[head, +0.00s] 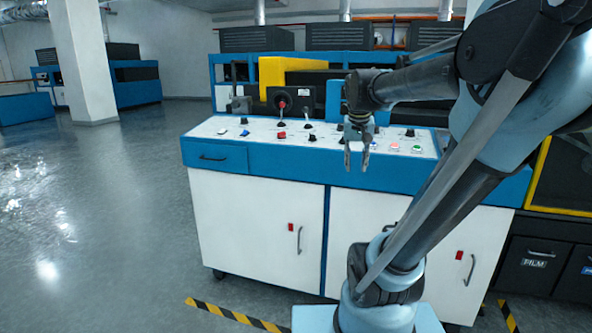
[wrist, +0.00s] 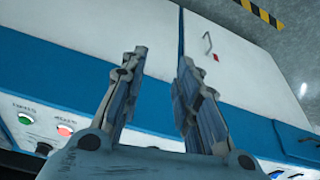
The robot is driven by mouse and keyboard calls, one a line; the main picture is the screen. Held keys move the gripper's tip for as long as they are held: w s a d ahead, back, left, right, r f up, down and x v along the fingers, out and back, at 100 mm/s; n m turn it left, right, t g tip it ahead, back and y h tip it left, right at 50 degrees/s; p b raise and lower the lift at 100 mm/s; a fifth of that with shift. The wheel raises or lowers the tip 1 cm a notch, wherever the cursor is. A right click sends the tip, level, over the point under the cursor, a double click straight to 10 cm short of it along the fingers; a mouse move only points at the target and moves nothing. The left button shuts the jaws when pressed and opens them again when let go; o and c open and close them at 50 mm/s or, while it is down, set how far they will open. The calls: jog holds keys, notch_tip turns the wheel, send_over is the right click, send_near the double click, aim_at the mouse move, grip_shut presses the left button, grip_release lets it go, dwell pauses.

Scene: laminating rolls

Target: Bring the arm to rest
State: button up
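My arm reaches over from the right side of the head view. My gripper (head: 357,160) hangs in front of the sloped control panel (head: 215,127), fingers pointing down. In the wrist view my gripper (wrist: 160,70) has its two fingers apart with nothing between them. Behind the fingers in that view are the blue front edge (wrist: 60,75) and the white cabinet doors (wrist: 130,40). I cannot tell from the head view how far the fingers are from the panel.
The panel bears a red-knobbed lever (head: 282,106), several switches, a red button (head: 395,147) and a green button (head: 417,149). A yellow machine frame (head: 272,72) stands behind. Open grey floor (head: 100,220) lies left. Striped tape (head: 235,316) marks the floor in front.

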jog(key=s+f+n+g, duration=0.1)
jog(key=s+f+n, duration=0.1)
jog(key=s+f, duration=1.6)
jog(key=shift+s+a+f+y, duration=0.2)
jog(key=shift+f+y, duration=0.1)
jog(key=shift+y, duration=0.1)
jog(key=shift+w+f, duration=0.2)
jog(key=shift+w, duration=0.3)
